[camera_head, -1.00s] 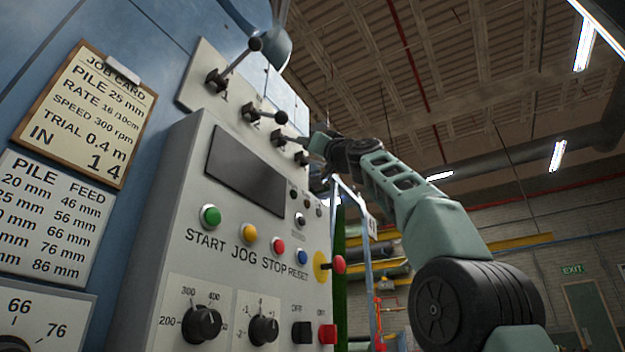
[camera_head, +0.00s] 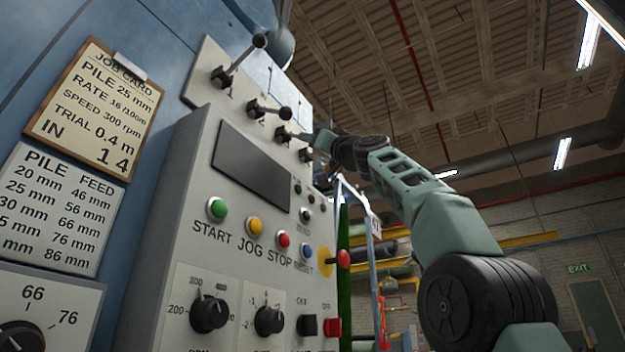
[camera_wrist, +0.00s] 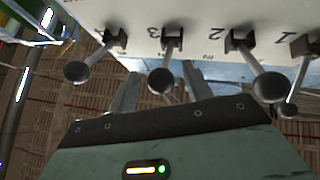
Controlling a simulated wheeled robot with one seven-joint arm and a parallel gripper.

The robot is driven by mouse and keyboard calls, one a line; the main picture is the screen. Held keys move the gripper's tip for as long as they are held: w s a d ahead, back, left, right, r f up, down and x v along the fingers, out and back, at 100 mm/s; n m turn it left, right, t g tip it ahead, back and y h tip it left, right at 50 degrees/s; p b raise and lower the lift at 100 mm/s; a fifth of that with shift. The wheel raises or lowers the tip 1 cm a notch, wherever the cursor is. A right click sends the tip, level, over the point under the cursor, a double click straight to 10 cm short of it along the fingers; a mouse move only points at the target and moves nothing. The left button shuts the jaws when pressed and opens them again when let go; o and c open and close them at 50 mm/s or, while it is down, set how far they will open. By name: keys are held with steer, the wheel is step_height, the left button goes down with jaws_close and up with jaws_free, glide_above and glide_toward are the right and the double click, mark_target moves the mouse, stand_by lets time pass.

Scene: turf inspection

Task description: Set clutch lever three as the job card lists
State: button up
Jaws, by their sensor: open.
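Lever three (camera_wrist: 171,60) hangs from its slot beside the printed 3 in the wrist view, its dark ball knob (camera_wrist: 160,83) toward me. My gripper (camera_wrist: 160,88) is open, one finger on each side of this lever in the picture; I cannot tell whether they touch it. In the head view, my gripper (camera_head: 318,143) covers most of lever three, leaving its base (camera_head: 283,134) visible.
Lever two (camera_wrist: 256,62) and lever four (camera_wrist: 97,54) stand close on either side of lever three. Lever one (camera_head: 240,60) points upward, unlike lever two (camera_head: 270,110). Below are a dark screen (camera_head: 252,166), buttons and knobs. A pile and feed chart (camera_head: 50,210) hangs left.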

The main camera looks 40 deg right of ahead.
steer(key=b+v, duration=1.2)
steer(key=v, duration=0.4)
steer(key=shift+w+a+f, duration=0.1)
